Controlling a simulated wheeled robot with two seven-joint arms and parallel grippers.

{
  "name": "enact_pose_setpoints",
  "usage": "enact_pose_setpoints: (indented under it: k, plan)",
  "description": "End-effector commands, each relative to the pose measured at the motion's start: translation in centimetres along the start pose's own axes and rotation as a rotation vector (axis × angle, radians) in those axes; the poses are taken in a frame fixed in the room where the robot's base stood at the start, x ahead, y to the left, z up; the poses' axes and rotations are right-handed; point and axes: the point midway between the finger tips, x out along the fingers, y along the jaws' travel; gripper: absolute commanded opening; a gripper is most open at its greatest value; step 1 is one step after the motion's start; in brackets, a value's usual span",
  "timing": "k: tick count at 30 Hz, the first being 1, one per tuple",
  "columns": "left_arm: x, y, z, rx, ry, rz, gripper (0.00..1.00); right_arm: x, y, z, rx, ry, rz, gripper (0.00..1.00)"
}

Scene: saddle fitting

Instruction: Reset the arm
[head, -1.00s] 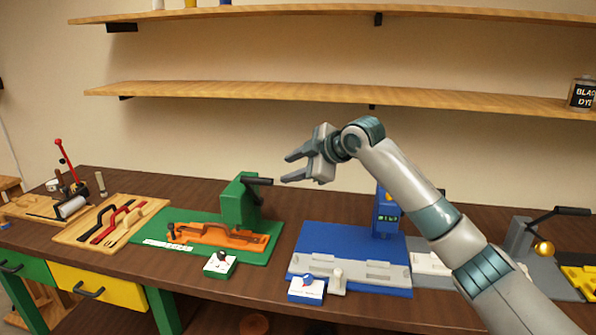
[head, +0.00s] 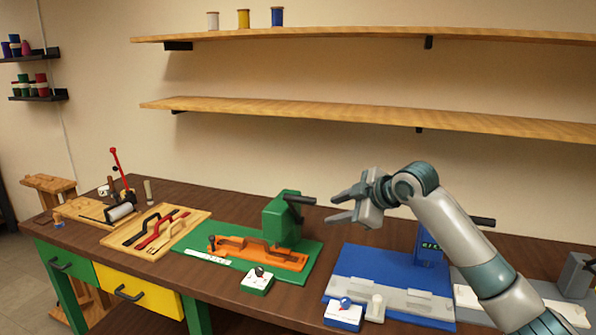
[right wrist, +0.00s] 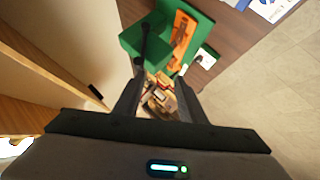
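My right arm reaches in from the lower right in the head view. Its right gripper (head: 345,207) is open and empty, raised above the workbench (head: 300,300) between the green press and the blue station. The right wrist view also shows the right gripper (right wrist: 155,85) with its two fingers apart and nothing between them; the bench lies beyond. The green press (head: 283,218) stands on a green base with an orange fixture (head: 262,253). The blue station (head: 385,270) with grey jaws is partly hidden behind my forearm. My left gripper is not in view.
A wooden board (head: 155,232) holds black and red strap handles. A red-lever tool (head: 118,165) stands at the bench's left. Two wooden shelves (head: 350,118) run along the wall behind; spools (head: 243,18) stand on the upper one. The air around the right gripper looks clear.

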Motion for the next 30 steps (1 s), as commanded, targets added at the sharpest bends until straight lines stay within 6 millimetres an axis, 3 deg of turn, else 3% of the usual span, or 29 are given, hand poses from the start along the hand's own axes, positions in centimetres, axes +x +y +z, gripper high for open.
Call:
enact_pose_setpoints:
  k: [6,15,23,30]
  plan:
    - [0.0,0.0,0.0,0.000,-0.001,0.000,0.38,3.5,-8.9,3.6,0.102,-0.032,-0.058,0.37]
    - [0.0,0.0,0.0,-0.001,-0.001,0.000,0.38,5.5,-21.3,8.6,0.282,-0.100,-0.106,0.37]
    - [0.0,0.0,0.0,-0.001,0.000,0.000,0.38,4.6,-31.5,12.8,0.462,-0.180,-0.124,0.37]
    - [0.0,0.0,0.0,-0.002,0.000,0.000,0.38,1.7,-40.4,16.5,0.638,-0.282,-0.120,0.37]
